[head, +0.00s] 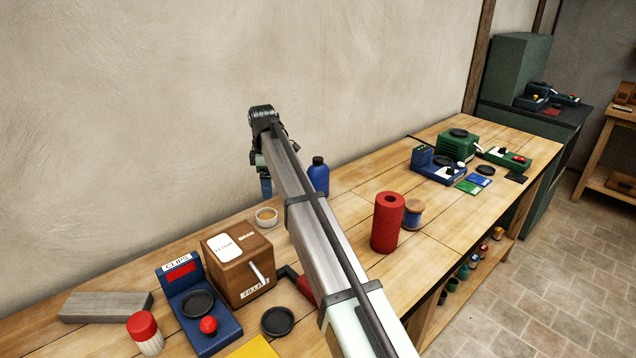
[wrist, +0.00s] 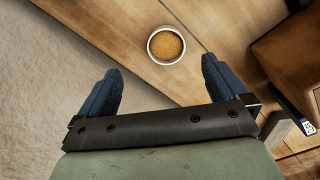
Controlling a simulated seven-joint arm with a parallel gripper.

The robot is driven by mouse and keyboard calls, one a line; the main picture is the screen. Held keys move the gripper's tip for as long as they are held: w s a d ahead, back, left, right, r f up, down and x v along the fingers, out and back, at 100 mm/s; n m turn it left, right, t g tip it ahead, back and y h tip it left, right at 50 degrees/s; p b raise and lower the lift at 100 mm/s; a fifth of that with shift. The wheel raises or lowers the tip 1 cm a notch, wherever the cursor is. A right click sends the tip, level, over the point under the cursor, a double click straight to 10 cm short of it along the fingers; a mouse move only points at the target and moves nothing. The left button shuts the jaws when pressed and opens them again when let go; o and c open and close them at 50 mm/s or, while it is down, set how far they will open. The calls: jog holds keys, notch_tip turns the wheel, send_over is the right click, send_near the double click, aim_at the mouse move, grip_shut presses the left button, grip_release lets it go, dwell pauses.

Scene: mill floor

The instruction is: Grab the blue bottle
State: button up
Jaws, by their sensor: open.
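The blue bottle (head: 319,177) with a dark cap stands upright on the wooden bench near the wall in the head view. My arm passes in front of it and hides part of its lower left side. My gripper (head: 265,184) is to the left of the bottle, apart from it, and looks raised above the bench. In the wrist view my gripper (wrist: 161,88) is open, with its two blue fingers wide apart and nothing between them. The bottle does not show in the wrist view.
A small bowl (head: 266,217) of brown stuff is on the bench; it also shows ahead of the fingers in the wrist view (wrist: 166,46). A wooden box (head: 237,262) is close by. A red cylinder (head: 387,222) and a blue spool (head: 412,214) stand right of my arm.

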jog(key=w+d+r+m, duration=0.1)
jog(key=w+d+r, duration=0.15)
jog(key=d, duration=0.65)
jog(key=w+d+r+m, duration=0.2)
jog(key=w+d, duration=0.2)
jog(key=d, duration=0.6)
jog(key=m+t+y, duration=0.3)
jog(key=m, duration=0.4)
send_near(318, 168)
jog(key=x, duration=0.4)
jog(key=w+x, duration=0.1)
jog(key=x, duration=0.1)
jog(key=shift+d, duration=0.35)
jog(key=shift+x, duration=2.8)
jog(key=shift+w+a+r, duration=0.15)
jog(key=shift+a, duration=0.05)
jog(key=c, duration=1.5)
jog(key=shift+c, duration=0.4)
jog(key=shift+r, duration=0.1)
